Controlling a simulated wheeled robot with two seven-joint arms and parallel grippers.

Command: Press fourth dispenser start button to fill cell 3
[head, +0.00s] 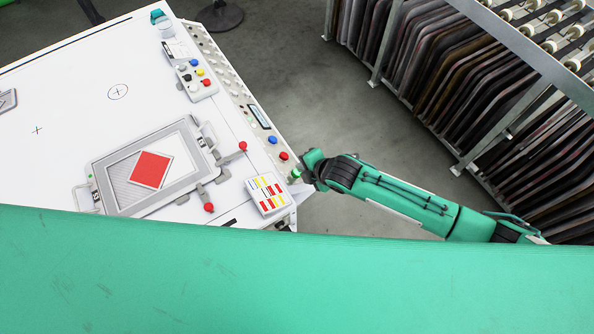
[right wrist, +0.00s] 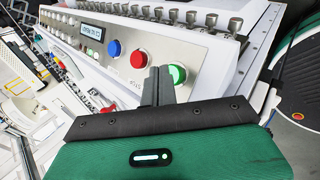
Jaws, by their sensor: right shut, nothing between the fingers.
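The green button (right wrist: 178,73) sits at the end of the panel's button row, after the red button (right wrist: 139,59) and the blue button (right wrist: 113,48). In the head view the green button (head: 295,174) is at the table's right corner. My right gripper (right wrist: 160,80) is shut and empty, its fingertips in front of the panel and overlapping the green button's left edge; contact cannot be told. In the head view this gripper (head: 304,171) is right beside the green button. The left gripper is not in view.
A small display (right wrist: 91,33) is on the panel, with a row of metal nozzles (right wrist: 175,17) behind it. A framed plate with a red diamond (head: 150,170) lies on the white table (head: 60,100). A rack of dark panels (head: 440,70) stands at the right. My own green surface covers the bottom of the head view.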

